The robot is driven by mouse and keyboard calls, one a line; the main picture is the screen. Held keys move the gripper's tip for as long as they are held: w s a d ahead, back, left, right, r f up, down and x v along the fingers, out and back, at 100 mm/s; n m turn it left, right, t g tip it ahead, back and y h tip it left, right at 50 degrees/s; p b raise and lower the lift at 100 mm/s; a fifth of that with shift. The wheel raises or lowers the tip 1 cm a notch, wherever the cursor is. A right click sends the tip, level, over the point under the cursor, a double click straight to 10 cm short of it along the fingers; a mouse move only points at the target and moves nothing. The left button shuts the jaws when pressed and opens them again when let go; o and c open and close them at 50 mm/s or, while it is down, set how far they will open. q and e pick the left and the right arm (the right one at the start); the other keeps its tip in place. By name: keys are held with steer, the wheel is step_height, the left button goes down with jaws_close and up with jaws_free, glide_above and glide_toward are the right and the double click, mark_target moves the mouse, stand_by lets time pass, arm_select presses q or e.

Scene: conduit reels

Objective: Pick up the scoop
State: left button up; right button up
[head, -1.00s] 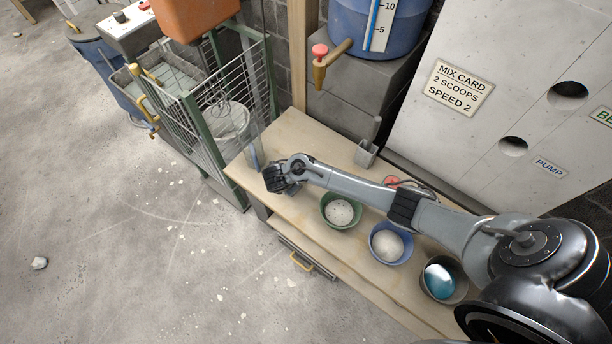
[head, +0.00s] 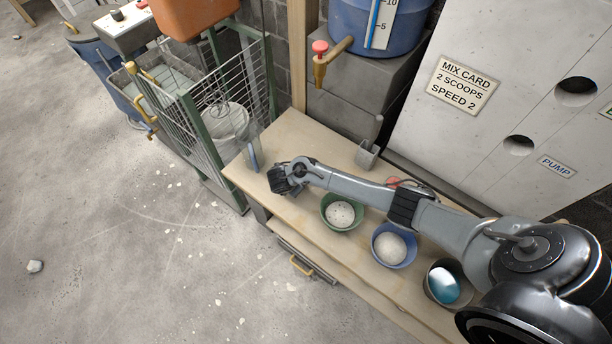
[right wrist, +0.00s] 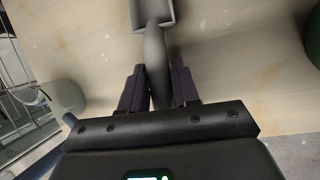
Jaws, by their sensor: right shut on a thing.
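The scoop (right wrist: 153,55) is grey, with a squared pan at the top of the right wrist view and a handle running down between my fingers. My right gripper (right wrist: 157,88) is shut on the handle, with the wooden bench behind it. In the head view my right gripper (head: 286,180) is over the left end of the bench (head: 300,135), and it mostly hides the held scoop. I cannot tell whether the scoop touches the bench. My left gripper is not in view.
Green (head: 340,212), blue (head: 393,246) and dark (head: 444,284) bowls line the bench under my right arm. A grey square-cup tool (head: 367,156) stands at the back. A grey-blue object (head: 253,150) stands at the left end, near the wire cage (head: 205,110).

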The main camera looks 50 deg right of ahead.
steer(key=shift+r, duration=0.1)
jaws_close()
steer(key=shift+r+p, duration=0.4)
steer(key=shift+r, duration=0.15)
step_height(320, 180, up, 4)
steer(key=shift+f+p, duration=0.25)
steer(key=shift+p, duration=0.7)
steer(key=s+d+r+p, duration=0.4)
steer(key=s+r+p, duration=0.2)
steer(key=s, duration=0.5)
steer(key=shift+r, duration=0.1)
